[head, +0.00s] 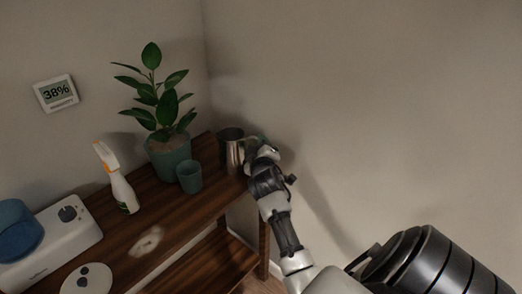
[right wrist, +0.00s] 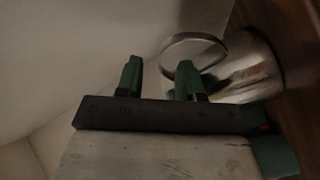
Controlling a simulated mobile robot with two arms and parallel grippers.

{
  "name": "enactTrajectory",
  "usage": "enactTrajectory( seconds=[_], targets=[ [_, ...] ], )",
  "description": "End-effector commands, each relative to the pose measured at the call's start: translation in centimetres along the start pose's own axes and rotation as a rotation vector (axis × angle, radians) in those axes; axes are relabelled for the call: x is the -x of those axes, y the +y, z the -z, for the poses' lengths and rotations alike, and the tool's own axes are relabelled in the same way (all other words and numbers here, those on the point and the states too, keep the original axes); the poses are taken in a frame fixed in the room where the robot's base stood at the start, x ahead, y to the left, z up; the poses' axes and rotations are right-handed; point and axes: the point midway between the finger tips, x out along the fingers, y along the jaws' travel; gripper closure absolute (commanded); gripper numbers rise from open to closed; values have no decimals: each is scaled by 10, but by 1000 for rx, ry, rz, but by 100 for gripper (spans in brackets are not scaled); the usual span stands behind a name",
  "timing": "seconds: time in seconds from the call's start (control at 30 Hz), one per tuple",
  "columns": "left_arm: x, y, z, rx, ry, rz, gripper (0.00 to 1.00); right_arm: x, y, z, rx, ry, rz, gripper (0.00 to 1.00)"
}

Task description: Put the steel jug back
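The steel jug (head: 231,148) stands upright at the far right end of the dark wooden shelf top. In the right wrist view the shiny jug (right wrist: 250,75) lies sideways in the picture, its loop handle (right wrist: 194,38) towards the fingers. My right gripper (head: 257,145) is beside the jug on its right, at the handle side. Its two green fingers (right wrist: 159,78) are apart, with nothing clearly held between them. One finger overlaps the handle loop in the picture; I cannot tell whether they touch. My left gripper is not in view.
A teal cup (head: 190,177) and a potted plant (head: 169,155) stand close left of the jug. A spray bottle (head: 122,190), a white appliance (head: 50,240) and a white disc-like item (head: 88,280) are farther left. A pale patch (head: 147,241) marks the wooden top (head: 185,222).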

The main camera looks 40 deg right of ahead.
Motion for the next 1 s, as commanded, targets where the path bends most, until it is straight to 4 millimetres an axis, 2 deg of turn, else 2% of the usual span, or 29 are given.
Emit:
enactTrajectory(
  seconds=[0.03,0.2,0.4,0.6,1.0],
  targets=[
    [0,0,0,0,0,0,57,13,-1,0,0,0,2,62],
    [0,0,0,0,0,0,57,50,-1,-1,-1,0,2,62],
    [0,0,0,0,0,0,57,79,-1,0,0,0,1,62],
    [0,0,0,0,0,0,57,88,0,0,0,0,0,62],
    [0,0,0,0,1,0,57,88,0,0,0,0,-1,62]
  ],
)
